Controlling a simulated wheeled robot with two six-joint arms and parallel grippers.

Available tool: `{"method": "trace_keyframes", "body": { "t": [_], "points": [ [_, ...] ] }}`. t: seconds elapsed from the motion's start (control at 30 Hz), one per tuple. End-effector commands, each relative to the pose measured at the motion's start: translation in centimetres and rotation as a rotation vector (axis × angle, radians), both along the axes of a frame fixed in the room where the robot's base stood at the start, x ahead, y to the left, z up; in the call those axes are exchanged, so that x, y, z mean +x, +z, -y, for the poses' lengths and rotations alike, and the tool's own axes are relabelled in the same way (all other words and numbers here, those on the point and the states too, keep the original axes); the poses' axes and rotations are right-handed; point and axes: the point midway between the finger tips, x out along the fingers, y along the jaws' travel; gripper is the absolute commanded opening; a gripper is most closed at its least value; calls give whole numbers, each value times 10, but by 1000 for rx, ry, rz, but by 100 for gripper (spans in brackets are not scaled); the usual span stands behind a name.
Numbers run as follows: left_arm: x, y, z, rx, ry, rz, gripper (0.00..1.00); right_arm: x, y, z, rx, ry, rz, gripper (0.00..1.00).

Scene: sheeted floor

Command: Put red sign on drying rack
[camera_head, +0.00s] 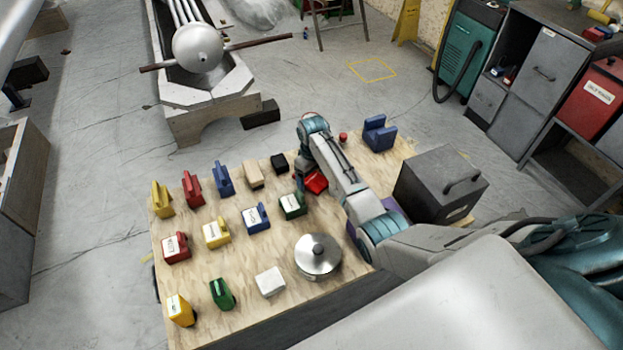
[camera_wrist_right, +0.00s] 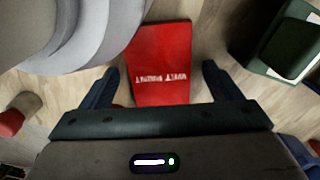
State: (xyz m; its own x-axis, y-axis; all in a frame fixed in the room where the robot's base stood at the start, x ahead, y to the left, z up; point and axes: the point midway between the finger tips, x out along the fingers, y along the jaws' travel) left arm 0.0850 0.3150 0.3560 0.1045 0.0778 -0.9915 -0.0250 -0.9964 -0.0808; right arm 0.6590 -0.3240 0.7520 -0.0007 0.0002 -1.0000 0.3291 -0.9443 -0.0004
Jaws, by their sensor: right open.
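A red block-like piece with white lettering, which looks like the red sign (camera_head: 316,182), lies on the plywood table beside my right arm. In the right wrist view the red sign (camera_wrist_right: 162,62) lies between and ahead of the fingers. My right gripper (camera_wrist_right: 162,86) is open, with a finger on each side of the sign's near end and gaps showing. In the head view my right arm partly hides this spot. I cannot pick out a drying rack for certain. My left gripper is not in view.
The plywood table (camera_head: 240,180) holds several coloured blocks, a lidded metal pot (camera_head: 318,256) and a dark grey box (camera_head: 440,184). A green block (camera_head: 293,205) is close to the sign. A blue piece (camera_head: 379,133) stands at the back right.

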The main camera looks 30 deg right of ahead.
Motion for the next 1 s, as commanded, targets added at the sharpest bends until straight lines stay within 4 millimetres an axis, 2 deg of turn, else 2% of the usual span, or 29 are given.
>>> {"method": "trace_keyframes", "body": {
  "t": [0.13, 0.37, 0.43, 0.47, 0.77, 0.87, 1.0],
  "points": [
    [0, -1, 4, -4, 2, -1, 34, 0, 0, 0, 0, 0, 0, 83],
    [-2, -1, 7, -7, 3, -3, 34, 0, 0, 0, 0, 0, 0, 37],
    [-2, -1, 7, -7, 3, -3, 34, 0, 1, 0, 0, 0, 0, 36],
    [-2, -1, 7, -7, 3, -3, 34, 0, 1, 0, 0, 0, 0, 33],
    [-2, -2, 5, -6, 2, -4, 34, 1, 6, 0, 0, 0, 2, 33],
    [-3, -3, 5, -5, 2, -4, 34, 1, 14, 0, -1, 0, 3, 33],
    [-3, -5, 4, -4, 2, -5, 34, 1, 35, 1, -2, 0, 5, 33]
  ]
}}
